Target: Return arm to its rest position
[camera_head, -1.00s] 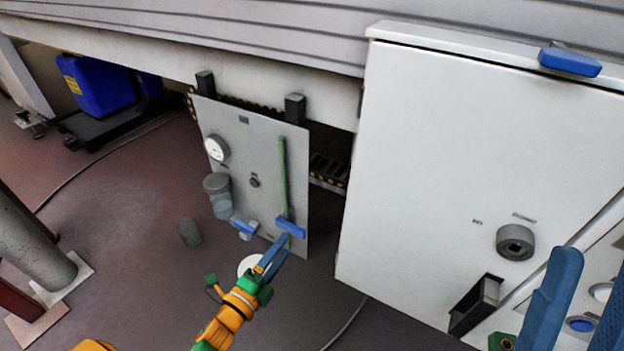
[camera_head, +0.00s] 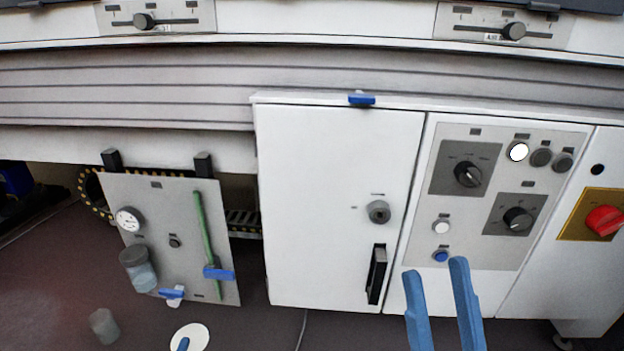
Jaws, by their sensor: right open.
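My right gripper (camera_head: 435,268) comes up from the bottom edge, with its two blue fingers spread and nothing between them. In the picture it overlaps the lower part of the control panel (camera_head: 475,258); I cannot tell how far it is from the surface. The rest of the left arm is out of view.
A white cabinet (camera_head: 325,200) with a black handle (camera_head: 376,274) stands in the middle. A grey board (camera_head: 172,215) with a gauge (camera_head: 129,219) hangs at the left. A red knob (camera_head: 604,220) is far right. A grey cylinder (camera_head: 104,326) sits on the floor.

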